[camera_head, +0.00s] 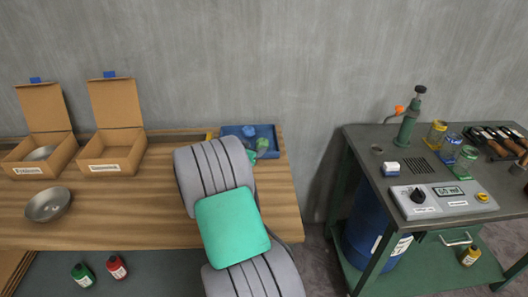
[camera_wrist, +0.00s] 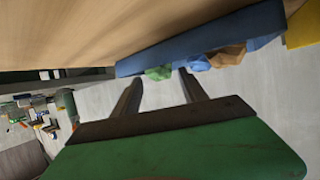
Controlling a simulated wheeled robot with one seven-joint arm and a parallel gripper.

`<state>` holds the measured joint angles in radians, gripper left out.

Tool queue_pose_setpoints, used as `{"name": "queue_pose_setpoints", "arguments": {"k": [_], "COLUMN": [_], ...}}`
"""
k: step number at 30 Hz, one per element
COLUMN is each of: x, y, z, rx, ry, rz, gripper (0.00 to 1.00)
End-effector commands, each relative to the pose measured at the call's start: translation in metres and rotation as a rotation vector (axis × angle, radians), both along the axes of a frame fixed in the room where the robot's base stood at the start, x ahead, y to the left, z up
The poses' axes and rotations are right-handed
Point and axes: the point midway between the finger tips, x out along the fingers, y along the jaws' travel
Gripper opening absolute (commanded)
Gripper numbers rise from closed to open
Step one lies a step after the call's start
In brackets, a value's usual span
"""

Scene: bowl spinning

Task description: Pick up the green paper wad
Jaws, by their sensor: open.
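The green paper wad (camera_wrist: 158,73) shows in the wrist view at the edge of the blue tray (camera_wrist: 150,62), between my fingertips in the picture and beyond them. In the head view the green wad (camera_head: 262,144) lies in the blue tray (camera_head: 271,131), close to my arm. My gripper (camera_wrist: 160,75) is open, its two fingers pointing toward the tray with nothing held.
A blue wad (camera_wrist: 198,62) and a tan wad (camera_wrist: 228,54) lie beside the green one. A metal bowl (camera_head: 48,205) and two open cardboard boxes (camera_head: 112,152) stand left on the wooden table (camera_head: 130,215). A green workbench (camera_head: 365,150) stands right, past a gap.

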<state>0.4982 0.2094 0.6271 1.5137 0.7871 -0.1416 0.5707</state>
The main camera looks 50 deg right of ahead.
Motion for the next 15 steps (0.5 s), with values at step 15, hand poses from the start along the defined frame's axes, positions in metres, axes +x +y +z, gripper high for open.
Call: {"name": "queue_pose_setpoints", "arguments": {"k": [15], "x": [0.012], "y": [-0.071], "z": [-0.027], "rx": [-0.009], "ry": [-0.003], "rz": [-0.006], "gripper": [0.51]}}
